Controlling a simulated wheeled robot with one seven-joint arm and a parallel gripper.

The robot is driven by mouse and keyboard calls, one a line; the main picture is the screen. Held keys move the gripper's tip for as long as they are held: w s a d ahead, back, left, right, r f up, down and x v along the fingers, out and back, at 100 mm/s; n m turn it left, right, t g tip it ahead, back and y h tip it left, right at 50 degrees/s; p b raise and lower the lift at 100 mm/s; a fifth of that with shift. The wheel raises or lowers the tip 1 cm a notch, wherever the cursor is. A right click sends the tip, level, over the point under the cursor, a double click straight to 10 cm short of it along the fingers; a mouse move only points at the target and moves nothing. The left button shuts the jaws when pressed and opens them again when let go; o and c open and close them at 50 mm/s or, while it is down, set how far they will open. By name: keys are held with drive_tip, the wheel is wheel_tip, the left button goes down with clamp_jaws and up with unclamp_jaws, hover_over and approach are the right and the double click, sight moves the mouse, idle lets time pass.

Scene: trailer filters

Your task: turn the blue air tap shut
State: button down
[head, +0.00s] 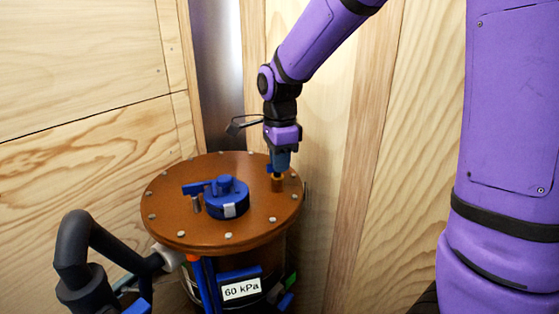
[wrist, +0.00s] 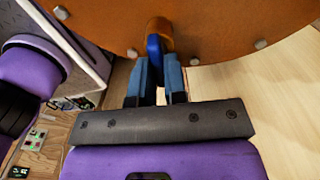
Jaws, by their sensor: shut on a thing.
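The blue air tap (wrist: 154,46) is a small blue handle on a round brass-coloured fitting (wrist: 160,30), seen in the wrist view at the top middle. In the head view the fitting (head: 277,185) stands on the right part of the round brown lid, and a bit of the blue tap (head: 269,168) shows beside the fingers. My gripper (head: 280,168) points down over it. In the wrist view the two blue fingers of my gripper (wrist: 156,64) are on either side of the handle and shut on it. The fingers hide part of the handle.
The brown lid (head: 172,225) has bolts around its rim and a blue capped fitting (head: 227,197) near its middle. A "60 kPa" label (head: 241,289) is below it. A dark bent hose (head: 75,245) is at the lower left. Wooden walls (head: 75,65) stand close behind.

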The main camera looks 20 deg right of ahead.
drive_tip(key=shift+m, duration=0.3)
drive_tip(key=c, duration=1.2)
unclamp_jaws()
drive_tip(key=shift+o, duration=0.2)
wheel_tip(320, 180, up, 11)
